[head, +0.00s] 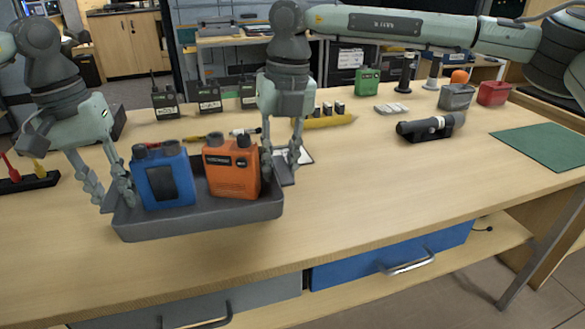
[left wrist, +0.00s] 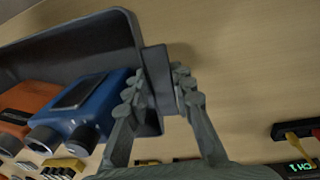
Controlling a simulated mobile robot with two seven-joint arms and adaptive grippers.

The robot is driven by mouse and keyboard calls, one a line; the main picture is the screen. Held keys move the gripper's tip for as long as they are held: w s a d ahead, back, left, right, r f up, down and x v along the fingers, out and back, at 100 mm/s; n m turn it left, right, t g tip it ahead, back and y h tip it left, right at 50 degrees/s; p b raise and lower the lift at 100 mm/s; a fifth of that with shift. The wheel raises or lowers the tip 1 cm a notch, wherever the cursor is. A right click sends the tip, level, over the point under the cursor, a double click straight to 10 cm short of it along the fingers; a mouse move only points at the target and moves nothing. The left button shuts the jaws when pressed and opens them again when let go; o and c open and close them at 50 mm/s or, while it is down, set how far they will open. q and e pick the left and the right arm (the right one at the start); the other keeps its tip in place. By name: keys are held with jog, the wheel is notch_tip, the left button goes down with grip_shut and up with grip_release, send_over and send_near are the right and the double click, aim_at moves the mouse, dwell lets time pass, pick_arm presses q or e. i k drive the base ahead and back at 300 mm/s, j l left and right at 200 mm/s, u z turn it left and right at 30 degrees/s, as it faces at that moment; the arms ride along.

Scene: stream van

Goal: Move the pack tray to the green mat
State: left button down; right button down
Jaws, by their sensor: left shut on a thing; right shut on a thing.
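The dark grey pack tray (head: 200,221) is at the left front of the wooden table in the head view, with a blue pack (head: 168,182) and an orange pack (head: 232,168) standing in it. My left gripper (head: 117,203) is shut on the tray's left end. My right gripper (head: 285,172) is shut on its right end. In the left wrist view the left fingers (left wrist: 161,90) close around a handle on the tray's end wall (left wrist: 128,45). I cannot tell whether the tray touches the table. The green mat (head: 545,147) lies flat and bare at the far right.
A black cylindrical device (head: 430,127) lies between the tray and the mat, towards the back. The table's front middle is clear.

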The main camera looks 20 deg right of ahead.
aim_at(555, 143)
jog(key=z, duration=1.3)
jog(key=i+l+z, duration=0.1)
jog(key=i+l, duration=1.55)
jog(key=l, duration=0.1)
